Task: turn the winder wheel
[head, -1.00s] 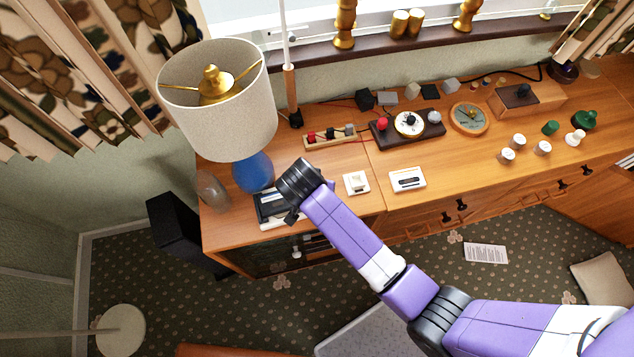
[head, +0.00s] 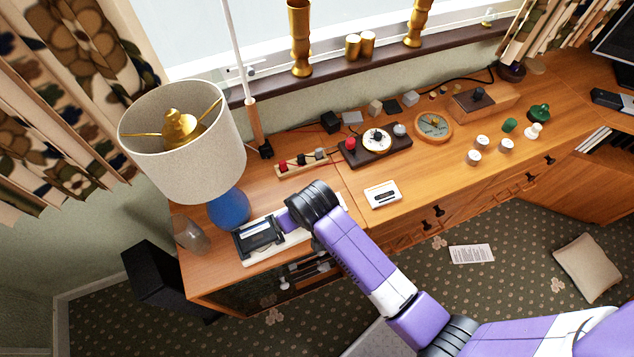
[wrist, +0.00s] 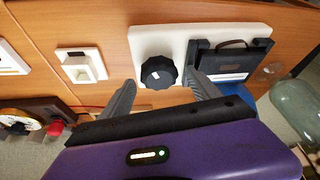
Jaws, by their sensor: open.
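The winder wheel is a black lobed knob (wrist: 159,73) with a small white mark, on a white base plate (wrist: 150,40) in the wrist view. Beside it on the same plate is a black cassette-like unit (wrist: 232,62) with a white label. In the head view the unit (head: 258,237) sits at the desk's left end, and my arm hides the wheel. My gripper (wrist: 160,79) is open, one grey finger on each side of the wheel in the picture. I cannot tell whether the fingers touch it. In the head view the fingertips are hidden.
A lamp with a blue base (head: 229,208) and a glass object (head: 190,236) stand close to the unit. A white switch plate (wrist: 82,65) is beside the base plate.

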